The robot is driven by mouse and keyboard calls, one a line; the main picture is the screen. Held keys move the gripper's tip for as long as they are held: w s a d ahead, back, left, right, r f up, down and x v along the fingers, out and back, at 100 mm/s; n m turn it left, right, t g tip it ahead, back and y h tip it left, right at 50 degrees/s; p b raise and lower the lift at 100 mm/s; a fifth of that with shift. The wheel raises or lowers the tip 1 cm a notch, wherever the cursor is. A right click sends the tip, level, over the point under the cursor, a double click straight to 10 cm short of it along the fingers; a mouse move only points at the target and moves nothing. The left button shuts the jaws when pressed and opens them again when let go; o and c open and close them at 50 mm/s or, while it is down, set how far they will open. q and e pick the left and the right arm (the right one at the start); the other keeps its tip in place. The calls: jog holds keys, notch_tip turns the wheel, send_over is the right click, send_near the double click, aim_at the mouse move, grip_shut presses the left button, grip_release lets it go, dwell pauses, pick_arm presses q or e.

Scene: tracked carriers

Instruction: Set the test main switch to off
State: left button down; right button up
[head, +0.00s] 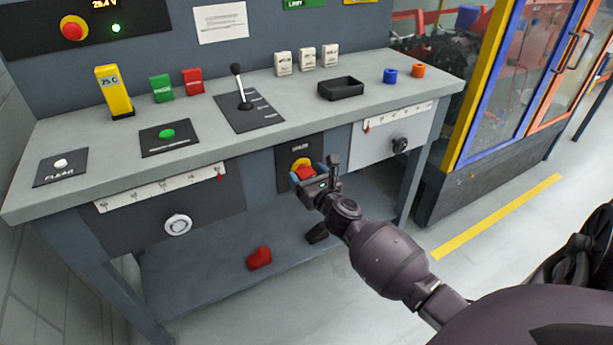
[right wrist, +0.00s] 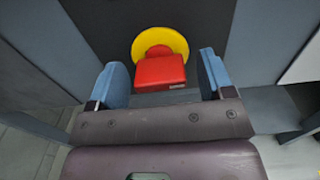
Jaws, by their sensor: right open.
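A red switch handle (head: 305,172) on a yellow round plate (head: 299,163) sits on a dark panel (head: 284,155) under the bench's front edge. The panel's label is too small to read. My right gripper (head: 309,176) is in front of the switch. In the right wrist view its blue fingertips (right wrist: 163,78) stand apart, one to each side of the red handle (right wrist: 160,71), with a gap on both sides. The yellow plate (right wrist: 158,42) shows behind the handle. I cannot tell which position the handle points to. My left gripper is not in view.
The bench top (head: 330,125) carries a lever (head: 240,88), a black tray (head: 340,88) and several small blocks. A black knob (head: 400,145) and a round dial (head: 178,225) flank the switch. A red object (head: 259,257) lies on the lower shelf.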

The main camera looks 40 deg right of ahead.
jog(key=c, duration=0.9)
